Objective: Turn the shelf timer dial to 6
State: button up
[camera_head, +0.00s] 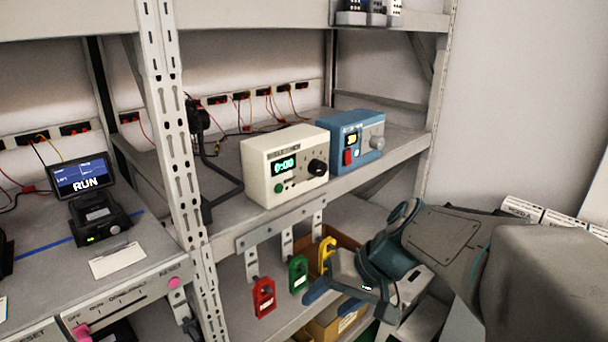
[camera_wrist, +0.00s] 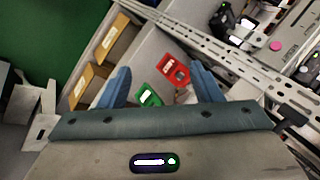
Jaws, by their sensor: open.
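The shelf timer (camera_head: 285,165) is a cream box on the middle shelf, with a lit green display (camera_head: 284,164), a green button (camera_head: 278,188) and a black dial (camera_head: 317,167) at the right of its face. The dial's setting is too small to read. My gripper (camera_head: 328,290) is below and in front of that shelf, apart from the timer, near the hanging tags. In the wrist view my gripper (camera_wrist: 160,85) has its two blue fingers spread wide with nothing held between them. The timer is not in the wrist view.
A blue device (camera_head: 357,140) with a grey knob stands right of the timer. Red (camera_head: 263,297), green (camera_head: 298,274) and yellow (camera_head: 327,254) tags hang below the shelf edge. A perforated upright (camera_head: 178,170) stands left. A small RUN screen (camera_head: 83,177) is on the left bench.

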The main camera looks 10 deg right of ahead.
jog(key=w+d+r+m+t+y+b, duration=0.15)
jog(key=w+r+t+y, duration=0.25)
jog(key=w, duration=0.6)
jog(key=t+y, duration=0.2)
jog(key=t, duration=0.5)
send_near(323, 170)
jog(key=shift+m, duration=0.35)
jog(key=p+x, duration=0.2)
jog(key=x, duration=0.7)
jog(key=shift+a+p, duration=0.15)
jog(key=shift+p, duration=0.15)
jog(key=c, duration=1)
